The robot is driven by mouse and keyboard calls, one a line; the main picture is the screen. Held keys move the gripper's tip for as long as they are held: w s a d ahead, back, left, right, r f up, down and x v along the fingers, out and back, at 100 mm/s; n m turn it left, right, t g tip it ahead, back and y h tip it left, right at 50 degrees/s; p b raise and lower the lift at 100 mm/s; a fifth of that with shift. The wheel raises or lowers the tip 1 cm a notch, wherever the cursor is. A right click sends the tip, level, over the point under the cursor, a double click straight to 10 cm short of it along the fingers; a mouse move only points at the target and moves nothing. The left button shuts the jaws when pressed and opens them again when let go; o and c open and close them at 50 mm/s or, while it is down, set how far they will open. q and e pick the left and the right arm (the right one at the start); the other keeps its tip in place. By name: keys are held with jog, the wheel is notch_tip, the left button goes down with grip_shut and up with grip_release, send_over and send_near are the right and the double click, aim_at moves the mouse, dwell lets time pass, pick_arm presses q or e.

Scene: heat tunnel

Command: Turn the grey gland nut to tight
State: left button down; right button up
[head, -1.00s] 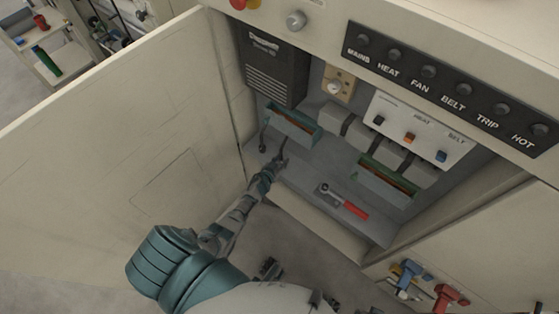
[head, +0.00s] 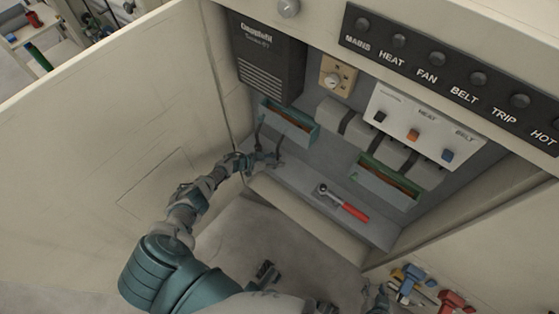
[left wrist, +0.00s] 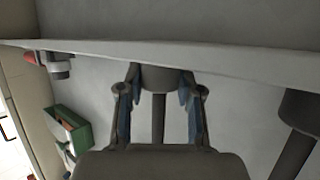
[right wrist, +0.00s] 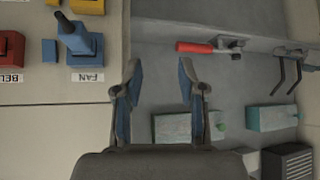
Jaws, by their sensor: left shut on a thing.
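The grey gland nut (left wrist: 161,78) shows in the left wrist view as a dark round collar at the floor of the cabinet, with a cable (left wrist: 158,118) running from it. My left gripper (left wrist: 160,88) has its two fingers on either side of the nut and is shut on it. In the head view my left gripper (head: 247,162) is low at the cabinet's left side, by the two dark cables, and hides the nut. My right gripper (right wrist: 158,70) is open and empty in the right wrist view, away from the nut. The nut's tightness cannot be told.
A second dark gland (left wrist: 300,108) stands close by on the right in the left wrist view. A red-handled ratchet (head: 342,202) lies on the cabinet floor. Teal (head: 289,122) and green (head: 386,182) trays hang behind. The open door (head: 110,130) stands left of my left arm.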

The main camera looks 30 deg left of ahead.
pick_arm(q)
jog(key=m+g+h+b, duration=0.1)
jog(key=m+g+b, duration=0.1)
jog(key=shift+a+f+h+b, duration=0.1)
jog(key=shift+f+h+b, duration=0.05)
jog(key=shift+h+b, duration=0.25)
pick_arm(e)
jog(key=w+a+r+t+y, duration=0.2)
jog(key=w+a+r+t, duration=0.1)
jog(key=w+r+t, duration=0.3)
jog(key=shift+w+r+t, duration=0.4)
jog(key=shift+r, duration=0.15)
pick_arm(q)
jog(key=c, duration=1)
grip_release()
jog(key=shift+o, duration=1.3)
jog(key=shift+w, duration=0.1)
pick_arm(e)
jog(key=shift+w+a, duration=0.1)
jog(key=shift+w, duration=0.05)
jog(key=shift+f, duration=0.1)
